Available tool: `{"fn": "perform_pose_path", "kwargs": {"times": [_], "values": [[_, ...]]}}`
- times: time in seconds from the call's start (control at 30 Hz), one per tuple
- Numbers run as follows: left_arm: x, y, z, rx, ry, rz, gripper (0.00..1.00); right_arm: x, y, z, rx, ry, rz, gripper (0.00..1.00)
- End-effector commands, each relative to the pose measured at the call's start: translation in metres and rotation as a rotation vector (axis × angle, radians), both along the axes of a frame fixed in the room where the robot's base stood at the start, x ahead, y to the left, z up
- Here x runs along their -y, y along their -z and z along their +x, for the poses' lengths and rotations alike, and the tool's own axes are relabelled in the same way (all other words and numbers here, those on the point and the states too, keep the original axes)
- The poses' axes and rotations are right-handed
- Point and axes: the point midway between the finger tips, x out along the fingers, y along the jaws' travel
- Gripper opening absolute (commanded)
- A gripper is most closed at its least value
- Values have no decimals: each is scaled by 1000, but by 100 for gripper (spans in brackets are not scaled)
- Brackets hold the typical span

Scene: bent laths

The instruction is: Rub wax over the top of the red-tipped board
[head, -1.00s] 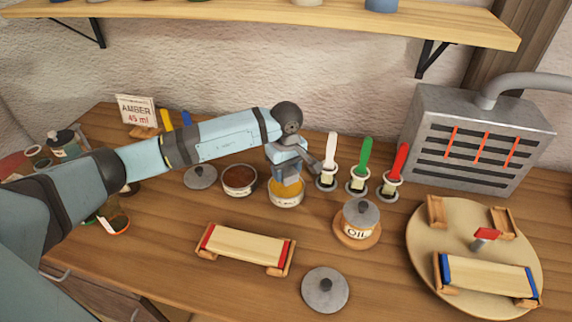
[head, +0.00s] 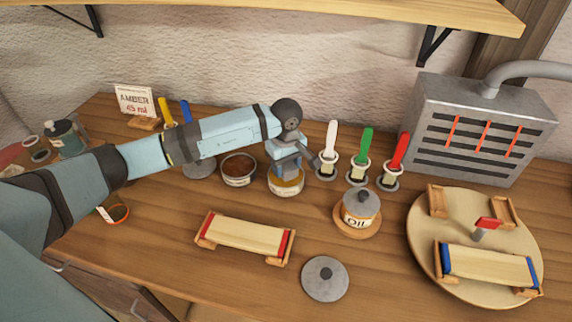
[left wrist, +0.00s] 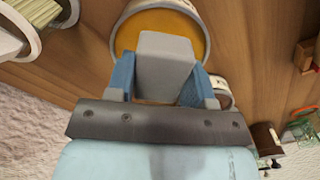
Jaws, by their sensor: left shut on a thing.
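The red-tipped board (head: 243,234), pale wood with red ends, lies across wooden end rests on the bench. My left gripper (head: 290,168) is behind it, low over an open labelled jar (head: 287,188). In the left wrist view my blue fingers (left wrist: 165,85) are shut on a grey block (left wrist: 165,60). The block is over the jar's round amber-yellow filling (left wrist: 203,35); I cannot tell whether it touches it. In the head view the gripper hides the block. My right gripper is not in view.
An open jar of brown stuff (head: 238,170) stands left of the amber one. White, green (head: 364,150) and red-handled brushes stand to the right. An oil jar (head: 360,212), a loose lid (head: 325,279) and a round turntable (head: 420,230) with a blue-tipped board (head: 488,266) are nearby.

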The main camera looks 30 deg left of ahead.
Motion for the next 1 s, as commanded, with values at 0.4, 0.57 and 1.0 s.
{"fn": "perform_pose_path", "kwargs": {"times": [0.4, 0.57, 1.0], "values": [[0, 5, 0, 0, 0, 0, 29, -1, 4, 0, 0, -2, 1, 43], [0, 7, 0, 0, 0, 0, 29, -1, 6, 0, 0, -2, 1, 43], [0, 10, 0, 0, 0, 0, 29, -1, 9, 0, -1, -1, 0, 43]]}}
